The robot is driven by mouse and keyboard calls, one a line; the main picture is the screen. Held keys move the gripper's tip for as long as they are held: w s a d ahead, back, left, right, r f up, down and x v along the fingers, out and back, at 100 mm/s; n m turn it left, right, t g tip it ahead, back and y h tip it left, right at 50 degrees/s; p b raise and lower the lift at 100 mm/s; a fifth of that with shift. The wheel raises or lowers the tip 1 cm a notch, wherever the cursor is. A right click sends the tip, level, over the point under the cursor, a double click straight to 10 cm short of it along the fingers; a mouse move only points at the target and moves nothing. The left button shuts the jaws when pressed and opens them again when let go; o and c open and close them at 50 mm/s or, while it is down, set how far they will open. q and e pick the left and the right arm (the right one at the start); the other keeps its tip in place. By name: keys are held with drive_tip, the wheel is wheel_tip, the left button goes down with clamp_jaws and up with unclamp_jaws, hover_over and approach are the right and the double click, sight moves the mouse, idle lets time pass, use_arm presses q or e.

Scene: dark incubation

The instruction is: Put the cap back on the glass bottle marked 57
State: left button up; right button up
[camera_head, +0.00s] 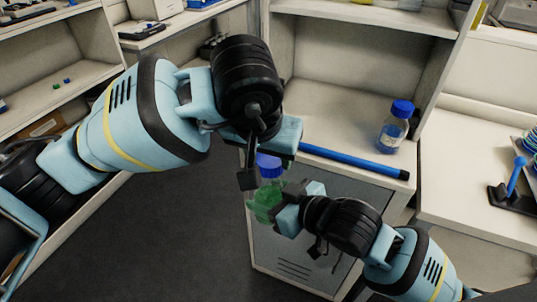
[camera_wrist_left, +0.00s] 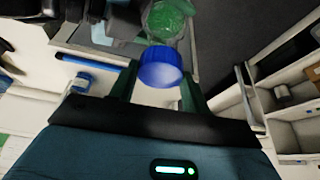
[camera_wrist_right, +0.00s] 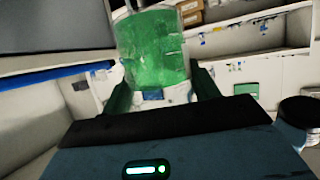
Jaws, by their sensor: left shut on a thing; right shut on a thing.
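A glass bottle of green liquid (camera_head: 265,203) is in my right gripper (camera_head: 284,208), held in the air in front of the grey cabinet. It also fills the top middle of the right wrist view (camera_wrist_right: 152,48), between the fingers. No number 57 is legible. A blue cap (camera_head: 268,163) is at the bottle's mouth. In the left wrist view the cap (camera_wrist_left: 160,68) sits between the fingers of my left gripper (camera_wrist_left: 158,85), in line with the bottle neck. My left gripper is shut on the cap. I cannot tell whether the cap touches or is seated on the neck.
Another bottle with a blue cap (camera_head: 393,128) stands on the white counter at the right. A blue rod with a dark end (camera_head: 355,161) lies along the counter's front edge. A grey cabinet front (camera_head: 305,240) is below. Dark open floor (camera_head: 170,240) lies to the left.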

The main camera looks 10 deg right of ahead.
sight(270, 195)
use_arm(q)
drive_tip(key=shift+f, duration=0.1)
drive_tip(key=shift+f, duration=0.75)
drive_tip(key=shift+f, duration=0.55)
drive_tip(key=m+g+h, duration=0.1)
drive_tip(key=m, duration=0.3)
drive_tip(key=shift+w+a, duration=0.15)
drive_tip(key=shift+m+g+h, duration=0.3)
drive_tip(key=shift+m+h, duration=0.2)
drive_tip(key=shift+m, duration=0.7)
drive_tip(key=o, duration=0.8)
drive_tip(key=shift+o, duration=0.7)
